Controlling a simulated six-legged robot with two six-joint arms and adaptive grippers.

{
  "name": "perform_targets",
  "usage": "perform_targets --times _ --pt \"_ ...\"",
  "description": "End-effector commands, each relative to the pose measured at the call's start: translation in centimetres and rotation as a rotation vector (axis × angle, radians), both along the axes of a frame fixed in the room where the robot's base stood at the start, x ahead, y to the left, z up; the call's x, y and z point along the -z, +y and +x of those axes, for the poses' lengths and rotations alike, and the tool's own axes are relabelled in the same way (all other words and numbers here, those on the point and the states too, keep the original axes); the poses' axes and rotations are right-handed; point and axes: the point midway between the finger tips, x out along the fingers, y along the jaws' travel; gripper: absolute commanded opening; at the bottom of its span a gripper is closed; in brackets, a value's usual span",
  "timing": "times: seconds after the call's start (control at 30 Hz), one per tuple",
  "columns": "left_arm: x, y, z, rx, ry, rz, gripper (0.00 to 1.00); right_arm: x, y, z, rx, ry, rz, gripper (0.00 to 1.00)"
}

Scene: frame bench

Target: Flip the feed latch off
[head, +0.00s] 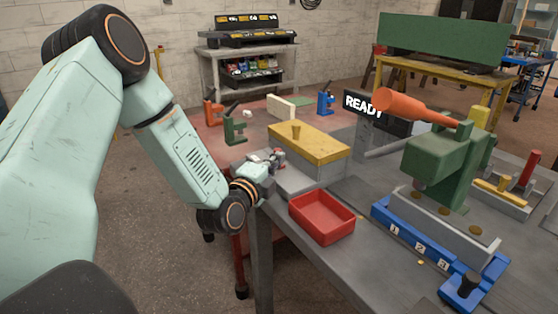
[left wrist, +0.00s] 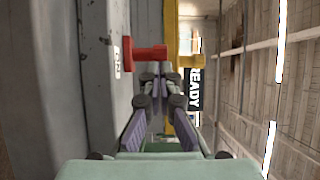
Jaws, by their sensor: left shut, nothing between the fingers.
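A small red lever (left wrist: 146,54), which looks like the feed latch, stands out from a grey surface beside a white label (left wrist: 117,62) in the left wrist view. My left gripper (left wrist: 160,80) is shut and empty. Its fingertips are close to the red lever in that view; I cannot tell whether they touch it. In the head view the left gripper (head: 266,164) is at the bench's near left edge, beside the grey base under a yellow block (head: 312,142). The red lever is small and partly hidden by the gripper there. My right gripper is not in view.
A red tray (head: 322,222) sits in front of the yellow block. A "READY" sign (head: 362,104) stands behind it. A green press (head: 440,160) with an orange handle and a blue numbered rail (head: 396,228) are to the right. The floor left of the bench is clear.

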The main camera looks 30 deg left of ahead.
Motion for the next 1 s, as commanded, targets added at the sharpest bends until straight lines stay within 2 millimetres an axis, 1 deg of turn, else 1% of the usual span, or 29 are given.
perform_targets --times 0.03,0.2,0.3,0.4,0.57,1.0 --pt "-0.5 0.9 0.3 -0.006 -0.002 0.001 0.0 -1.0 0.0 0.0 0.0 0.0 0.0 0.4" --pt "-0.5 3.9 1.5 -0.006 0.0 0.004 0.0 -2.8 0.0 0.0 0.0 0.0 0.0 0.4" --pt "-0.4 5.2 2.1 -0.004 0.0 0.004 0.0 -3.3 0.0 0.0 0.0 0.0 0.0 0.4" --pt "-0.3 6.2 2.5 -0.003 -0.001 0.004 0.0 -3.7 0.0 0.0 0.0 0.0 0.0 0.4" --pt "-0.1 6.7 2.6 -0.001 0.002 0.004 0.0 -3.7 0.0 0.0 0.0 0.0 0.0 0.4" --pt "-0.1 6.7 2.7 -0.002 0.0 0.003 0.0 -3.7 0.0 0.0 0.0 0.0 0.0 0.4"
